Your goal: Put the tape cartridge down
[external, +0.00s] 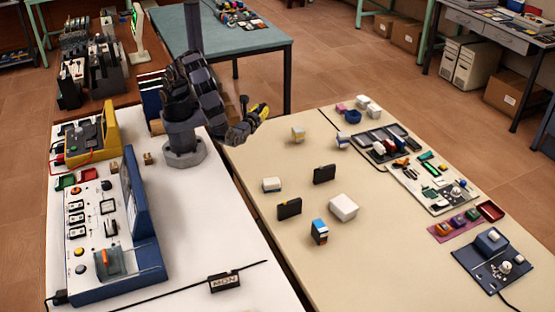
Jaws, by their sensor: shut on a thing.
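My gripper (257,118) is at the end of my folded dark arm, above the left edge of the beige table (262,240). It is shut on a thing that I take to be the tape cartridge. A yellow patch shows at that end, but the view is too small to tell the cartridge's outline from the gripper. Two black box-shaped pieces (289,208) (324,174) stand apart from my gripper on the beige table.
A white box (343,208), a blue-and-white box (319,232) and small blocks stand mid-table. Trays and parts line its right side, including a dark tray (370,150). A blue control panel (145,235) stands on the white table at left. The beige table's near left is clear.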

